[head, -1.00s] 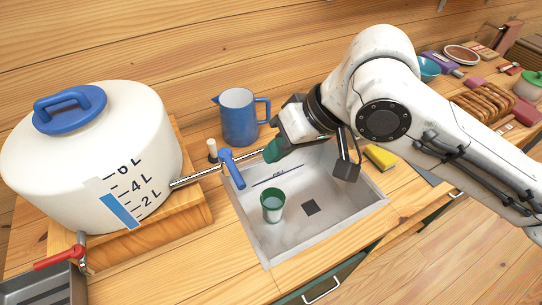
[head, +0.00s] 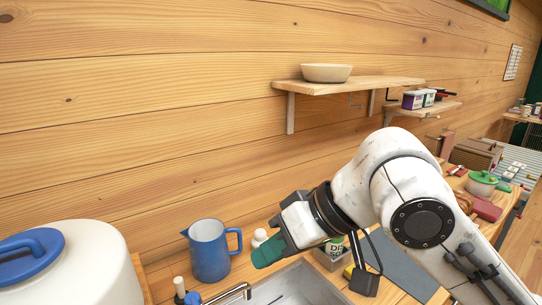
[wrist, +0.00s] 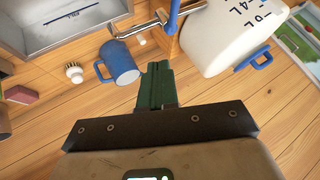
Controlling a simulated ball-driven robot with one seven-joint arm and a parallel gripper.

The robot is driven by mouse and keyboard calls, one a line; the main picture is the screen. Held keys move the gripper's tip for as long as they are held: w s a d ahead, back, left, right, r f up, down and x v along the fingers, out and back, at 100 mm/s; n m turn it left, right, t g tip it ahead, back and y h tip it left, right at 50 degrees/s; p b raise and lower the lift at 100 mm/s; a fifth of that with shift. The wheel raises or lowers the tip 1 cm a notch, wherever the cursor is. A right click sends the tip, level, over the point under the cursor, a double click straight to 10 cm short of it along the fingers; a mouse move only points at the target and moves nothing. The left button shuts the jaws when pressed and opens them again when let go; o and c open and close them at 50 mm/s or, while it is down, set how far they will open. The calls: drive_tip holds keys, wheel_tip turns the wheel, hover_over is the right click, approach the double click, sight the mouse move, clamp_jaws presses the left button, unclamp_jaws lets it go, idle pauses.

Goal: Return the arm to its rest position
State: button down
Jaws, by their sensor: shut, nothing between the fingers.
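My arm reaches in from the lower right in the head view. My gripper (head: 268,252) has green fingers, pressed together with nothing between them. It hangs above the back edge of the sink (head: 300,285), to the right of the blue pitcher (head: 209,252). In the wrist view my gripper (wrist: 157,82) points toward the counter and wall, its fingertips beside the blue pitcher (wrist: 120,62). The sink (wrist: 70,22) shows there at the upper left. The green cup seen earlier in the sink is out of the head view.
A wall shelf (head: 350,86) with a bowl (head: 326,73) is above my arm. Counter items, including a green-lidded pot (head: 482,183), stand at the right. The wall's middle is bare.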

drive_tip(key=s+d+f+m+t+h, duration=0.1)
drive_tip(key=s+d+f+m+t, duration=0.3)
drive_tip(key=f, duration=0.7)
drive_tip(key=w+d+f+m+h, duration=0.1)
drive_tip(key=d+f+m, duration=0.2)
drive_tip(key=d+f, duration=0.6)
drive_tip(key=s+d+f+g+h, duration=0.1)
drive_tip(key=s+d+f+h, duration=0.1)
drive_tip(key=s+d+f, duration=0.3)
drive_tip(key=s+d+f+m+g+h, duration=0.1)
drive_tip(key=s+d+f+g+h, duration=0.1)
drive_tip(key=s+d+f, duration=0.2)
drive_tip(key=s+d+f+g+h, duration=0.2)
drive_tip(key=s+d+f, duration=0.3)
drive_tip(key=s+f, duration=0.4)
drive_tip(key=s, duration=0.6)
drive_tip(key=shift+s+d+h, duration=0.3)
